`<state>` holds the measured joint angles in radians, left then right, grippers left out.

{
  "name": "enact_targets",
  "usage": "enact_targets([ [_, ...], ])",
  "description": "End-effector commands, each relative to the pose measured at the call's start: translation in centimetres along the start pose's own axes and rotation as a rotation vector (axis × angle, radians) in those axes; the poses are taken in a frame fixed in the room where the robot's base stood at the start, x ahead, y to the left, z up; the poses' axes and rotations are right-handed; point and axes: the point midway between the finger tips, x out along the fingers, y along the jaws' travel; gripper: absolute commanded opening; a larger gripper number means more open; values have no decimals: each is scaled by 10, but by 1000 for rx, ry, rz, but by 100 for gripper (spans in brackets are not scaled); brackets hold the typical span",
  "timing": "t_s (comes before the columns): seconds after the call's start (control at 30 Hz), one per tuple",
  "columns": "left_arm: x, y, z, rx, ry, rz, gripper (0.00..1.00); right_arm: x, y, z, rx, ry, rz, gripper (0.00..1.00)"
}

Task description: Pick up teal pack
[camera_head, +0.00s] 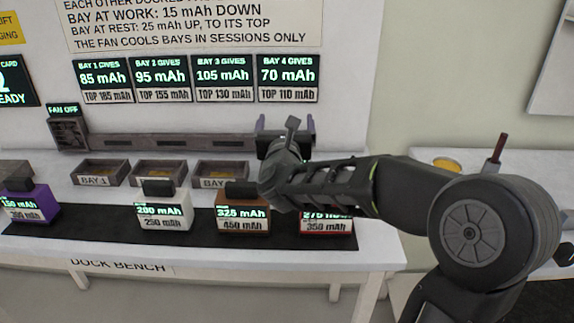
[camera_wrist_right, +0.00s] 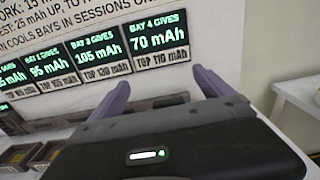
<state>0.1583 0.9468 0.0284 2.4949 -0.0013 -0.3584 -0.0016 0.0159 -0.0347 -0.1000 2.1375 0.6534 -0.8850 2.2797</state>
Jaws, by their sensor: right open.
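I see no teal pack in either view. My right gripper (camera_head: 286,126) is above the back right of the dock bench, in front of the rail below the Bay 4 sign. In the right wrist view its two purple-grey fingers (camera_wrist_right: 160,88) are spread apart, with no pack visible between them. My right arm and gripper hide the place to the right of the third bay, so I cannot tell what is there. My left gripper is not in view.
A purple pack (camera_head: 32,205), white pack (camera_head: 163,212), brown pack (camera_head: 243,216) and red-edged pack (camera_head: 328,226) stand on the black mat (camera_head: 100,226). Bay 1 (camera_head: 98,181) and the middle bay (camera_head: 158,181) look empty. A fan (camera_head: 68,133) stands back left.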

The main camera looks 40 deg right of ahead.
Motion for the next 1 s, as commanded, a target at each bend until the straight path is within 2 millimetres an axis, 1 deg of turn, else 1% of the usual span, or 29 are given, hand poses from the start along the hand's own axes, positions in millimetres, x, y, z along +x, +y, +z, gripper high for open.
enact_targets([
  [0.27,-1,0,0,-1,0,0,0,0,-1,1,14,-1,-3,91],
  [0.4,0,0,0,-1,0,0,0,0,-1,-4,12,1,-3,91],
  [0.47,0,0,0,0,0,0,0,0,-1,-10,10,2,-3,91],
  [0.57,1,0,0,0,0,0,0,0,-1,-25,7,4,-3,91],
  [0.83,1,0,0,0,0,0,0,0,0,-79,6,5,-1,91],
  [0.87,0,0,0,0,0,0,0,0,0,-83,8,4,-2,91],
  [0.9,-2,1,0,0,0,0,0,6,0,-79,9,-1,-3,91],
  [1.0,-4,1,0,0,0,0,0,15,0,-79,11,0,-2,91],
])
